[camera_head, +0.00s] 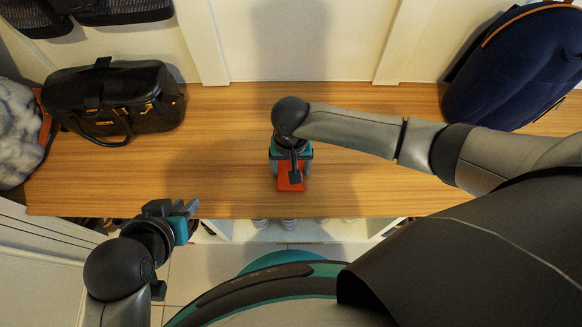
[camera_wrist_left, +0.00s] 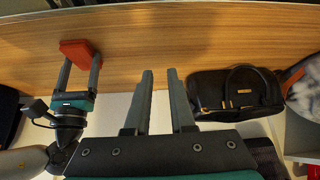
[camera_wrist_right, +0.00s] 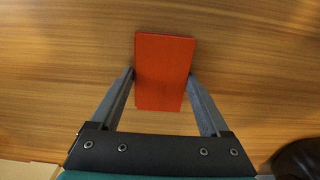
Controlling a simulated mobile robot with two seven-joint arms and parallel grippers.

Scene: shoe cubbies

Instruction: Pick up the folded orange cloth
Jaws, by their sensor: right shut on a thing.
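The folded orange cloth (camera_head: 291,182) is a flat red-orange rectangle over the wooden bench top, near its front edge. In the right wrist view the cloth (camera_wrist_right: 165,70) sits between the two fingers of my right gripper (camera_wrist_right: 163,78), which are shut on its sides. The left wrist view also shows the cloth (camera_wrist_left: 80,52) between those fingers. I cannot tell whether it touches the bench. My left gripper (camera_head: 188,209) is at the bench's front edge, left of the cloth. Its fingers (camera_wrist_left: 161,75) are apart and empty in the left wrist view.
A black handbag (camera_head: 112,100) stands at the left of the bench (camera_head: 230,120), beside a grey fluffy item (camera_head: 15,135). A dark blue backpack (camera_head: 520,65) stands at the right. Shoes (camera_head: 289,224) show partly below the front edge. The bench around the cloth is clear.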

